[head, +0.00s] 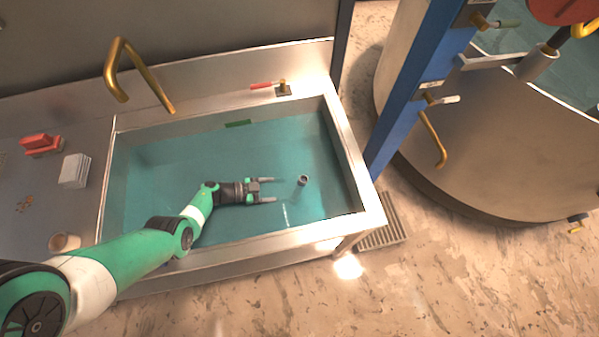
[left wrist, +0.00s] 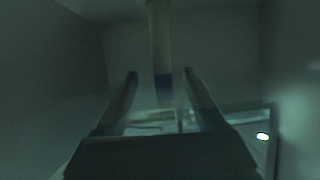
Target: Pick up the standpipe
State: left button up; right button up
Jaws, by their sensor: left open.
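The standpipe (head: 303,180) shows as a short upright pipe with a pale round top, in the right half of the water-filled sink. In the left wrist view it is a pale tube (left wrist: 159,40) with a dark blue band, coming down from the top edge in line with the gap between my fingers. My left gripper (head: 273,189) is open and empty, low in the sink, fingers pointing right at the standpipe with a small gap to it. Its two fingers also show in the left wrist view (left wrist: 161,76). The standpipe's lower part is hard to make out. My right gripper is not in view.
The sink rim (head: 349,160) surrounds the work area. A brass faucet (head: 117,75) and a red-handled valve (head: 265,85) are at the back. Red sponges (head: 41,143), a white stack (head: 75,170) and a cup (head: 64,243) stand on the left counter.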

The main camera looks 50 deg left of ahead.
aim_at(296, 189)
pick_arm(q)
jog(key=b+x, duration=0.2)
jog(key=x, duration=0.3)
jog(key=shift+f+b, duration=0.15)
jog(key=shift+b, duration=0.15)
jog(key=shift+w+d, duration=0.15)
jog(key=shift+w, duration=0.05)
jog(key=shift+w+f+b, duration=0.2)
jog(key=shift+f+b, duration=0.05)
jog(key=shift+b, duration=0.15)
jog(key=b+x, duration=0.3)
jog(key=x, duration=0.1)
jog(key=shift+w, duration=0.3)
jog(key=shift+f, duration=0.1)
grip_shut()
